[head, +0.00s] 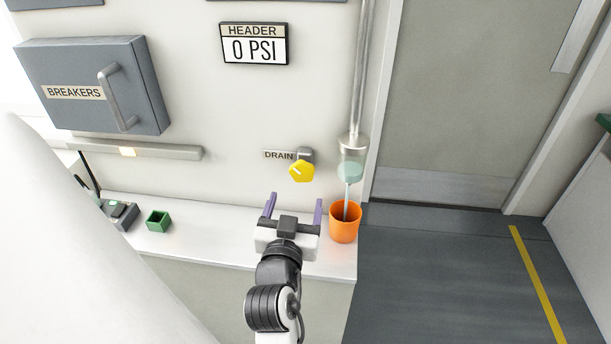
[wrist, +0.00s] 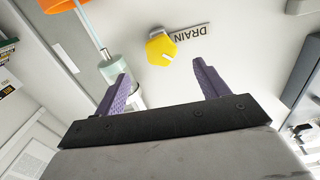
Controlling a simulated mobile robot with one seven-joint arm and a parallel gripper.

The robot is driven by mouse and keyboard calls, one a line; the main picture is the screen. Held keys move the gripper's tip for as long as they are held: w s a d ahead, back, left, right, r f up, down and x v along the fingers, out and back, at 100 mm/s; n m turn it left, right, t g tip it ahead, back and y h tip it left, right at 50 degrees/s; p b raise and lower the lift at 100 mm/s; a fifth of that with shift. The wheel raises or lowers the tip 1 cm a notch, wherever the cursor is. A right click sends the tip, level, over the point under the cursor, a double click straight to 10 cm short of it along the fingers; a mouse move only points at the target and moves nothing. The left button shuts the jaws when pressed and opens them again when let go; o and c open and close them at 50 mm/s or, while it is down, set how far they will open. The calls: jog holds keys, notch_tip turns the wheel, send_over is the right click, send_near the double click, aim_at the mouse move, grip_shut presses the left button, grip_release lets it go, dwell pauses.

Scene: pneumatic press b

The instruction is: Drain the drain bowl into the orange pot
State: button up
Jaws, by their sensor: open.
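The drain bowl (head: 350,168) is a clear bowl at the foot of a vertical metal pipe, with pale teal liquid in it. A thin pale line runs from it down into the orange pot (head: 343,226); I cannot tell if it is a tube or liquid. The pot stands upright on the bench. A yellow knob (head: 302,171) is on the wall beside the DRAIN label (head: 279,155). My gripper (head: 293,202) is open and empty, below the knob and left of the pot. In the wrist view, the knob (wrist: 160,48) lies beyond the open fingers (wrist: 161,70), apart from them.
The white bench (head: 200,240) carries a small green box (head: 158,221) and a dark device (head: 120,214) at left. A BREAKERS box (head: 95,85) and a HEADER display (head: 254,44) reading 0 PSI hang on the wall. The floor at right is clear before a grey door (head: 470,95).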

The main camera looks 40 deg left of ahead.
aim_at(302, 175)
jog(key=shift+b+x, duration=2)
jog(key=shift+b, duration=1.1)
jog(key=p+x, duration=0.3)
jog(key=x, duration=0.4)
jog(key=shift+a+r, duration=0.15)
jog(key=shift+w+a, duration=0.25)
jog(key=shift+w, duration=0.2)
